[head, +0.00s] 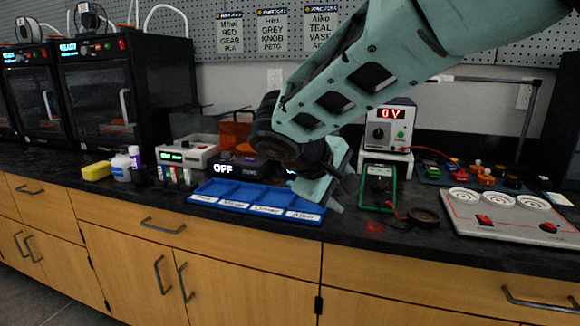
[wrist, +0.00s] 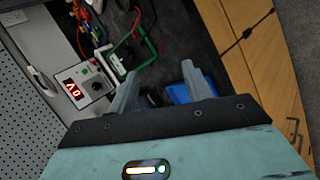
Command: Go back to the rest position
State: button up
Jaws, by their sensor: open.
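My gripper (head: 326,185) is in the head view above the black counter, at the right end of the blue tray (head: 243,208). In the wrist view my gripper (wrist: 158,92) shows two grey-green fingers spread apart with nothing held between them. The blue tray has several labelled compartments along its front. A corner of the tray also shows beyond the right finger in the wrist view (wrist: 180,93). My arm crosses the head view from the top right and hides part of the wall and the counter.
A power supply (head: 389,126) reading 0V stands right of my gripper, beside a green frame (head: 380,182). A grey panel with white dials (head: 512,217) lies at the right. 3D printers (head: 125,90), a yellow block (head: 97,171) and bottles (head: 122,167) stand at the left. Drawers are below the counter.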

jog(key=s+d+f+g+y+b, duration=0.2)
jog(key=s+f, duration=0.4)
jog(key=s, duration=0.4)
jog(key=s+d+f+m+g+y+b, duration=0.1)
jog(key=s+f+g+y+b, duration=0.15)
jog(key=s+f, duration=0.55)
jog(key=s+d+f+g+y+b, duration=0.2)
jog(key=s+f+y, duration=0.15)
jog(key=s, duration=0.85)
notch_tip(320, 180, up, 30)
jog(key=p, duration=3)
jog(key=shift+a+r+h, duration=0.2)
jog(key=shift+h, duration=0.1)
